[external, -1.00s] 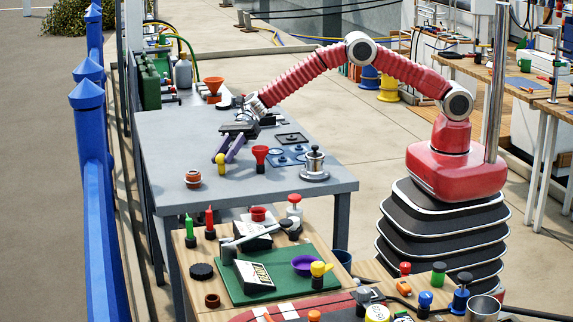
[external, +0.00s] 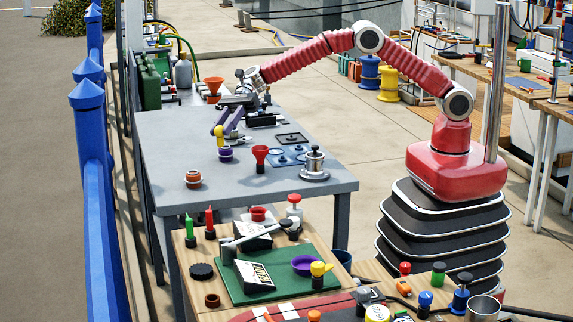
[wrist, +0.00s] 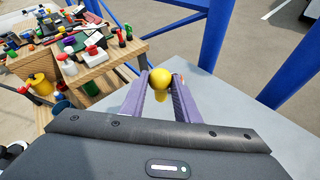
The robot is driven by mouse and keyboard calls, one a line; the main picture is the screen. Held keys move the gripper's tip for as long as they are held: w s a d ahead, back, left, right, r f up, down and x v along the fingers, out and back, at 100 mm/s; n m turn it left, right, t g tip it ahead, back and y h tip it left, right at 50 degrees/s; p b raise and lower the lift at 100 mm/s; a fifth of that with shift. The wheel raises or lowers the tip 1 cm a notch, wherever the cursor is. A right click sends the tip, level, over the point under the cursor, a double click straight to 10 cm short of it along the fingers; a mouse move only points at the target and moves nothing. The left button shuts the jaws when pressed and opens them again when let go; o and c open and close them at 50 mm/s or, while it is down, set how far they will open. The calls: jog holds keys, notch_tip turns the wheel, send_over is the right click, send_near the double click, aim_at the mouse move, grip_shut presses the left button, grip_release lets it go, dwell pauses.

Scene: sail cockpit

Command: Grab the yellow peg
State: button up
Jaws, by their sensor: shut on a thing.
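The yellow peg (external: 219,131) has a round yellow head. It is held above the grey table (external: 165,150), clear of its top. My gripper (external: 222,127) with purple fingers is shut on it. In the wrist view the peg's round yellow head (wrist: 159,75) sits between the two fingertips of my gripper (wrist: 158,82), with a narrower part below it. A small purple ring-like holder (external: 225,153) stands on the table just under the peg, with a gap between them.
On the grey table are a red funnel-shaped piece (external: 260,158), an orange-brown ring (external: 193,179), blue plates (external: 285,157) and a metal weight-like piece (external: 315,165). A wooden bench (external: 190,265) with several tools stands in front. Blue posts (external: 92,150) line the left side.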

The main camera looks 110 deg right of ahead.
jog(key=shift+r, duration=0.45)
jog(key=shift+r, duration=0.1)
